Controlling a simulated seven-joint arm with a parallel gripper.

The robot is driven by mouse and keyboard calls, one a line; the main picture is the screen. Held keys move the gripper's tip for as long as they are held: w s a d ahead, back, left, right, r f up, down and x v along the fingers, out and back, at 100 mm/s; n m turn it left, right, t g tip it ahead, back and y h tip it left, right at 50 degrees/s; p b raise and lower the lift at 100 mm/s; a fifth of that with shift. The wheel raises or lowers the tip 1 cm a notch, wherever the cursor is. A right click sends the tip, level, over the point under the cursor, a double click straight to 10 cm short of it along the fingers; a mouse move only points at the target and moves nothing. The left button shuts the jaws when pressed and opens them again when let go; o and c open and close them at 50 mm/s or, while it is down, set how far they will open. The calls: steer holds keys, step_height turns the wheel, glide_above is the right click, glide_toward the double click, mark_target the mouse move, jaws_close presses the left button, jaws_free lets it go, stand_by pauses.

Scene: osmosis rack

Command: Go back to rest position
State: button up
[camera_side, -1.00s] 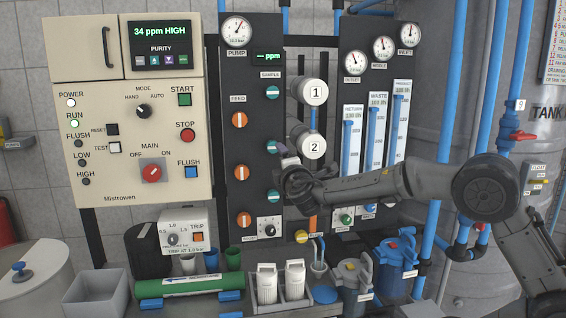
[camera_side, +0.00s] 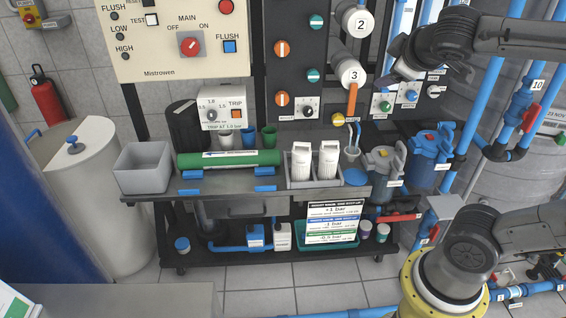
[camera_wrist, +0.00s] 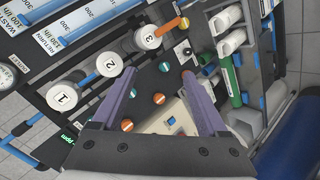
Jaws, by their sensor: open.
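My gripper (camera_wrist: 160,72) is open in the wrist view, with its two purple fingers spread and nothing between them. Past the fingers lies the rack's dark valve panel (camera_wrist: 150,82) with green and orange knobs, seen rotated. In the side view my gripper (camera_side: 402,72) is in front of the rack at the upper right, right of the white cylinder marked 3 (camera_side: 350,74). It looks apart from that cylinder. The fingers are hard to make out there. My arm reaches it from the right edge.
Blue pipes (camera_side: 482,105) stand close to my arm at right. The floor in front is partly clear.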

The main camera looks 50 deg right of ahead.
steer(key=s+a+f+m+g+y, duration=0.2)
steer(key=s+a+f+y, duration=0.6)
steer(key=a, duration=0.6)
step_height(320, 180, down, 4)
steer(key=shift+s+r, duration=0.25)
steer(key=shift+s, duration=0.8)
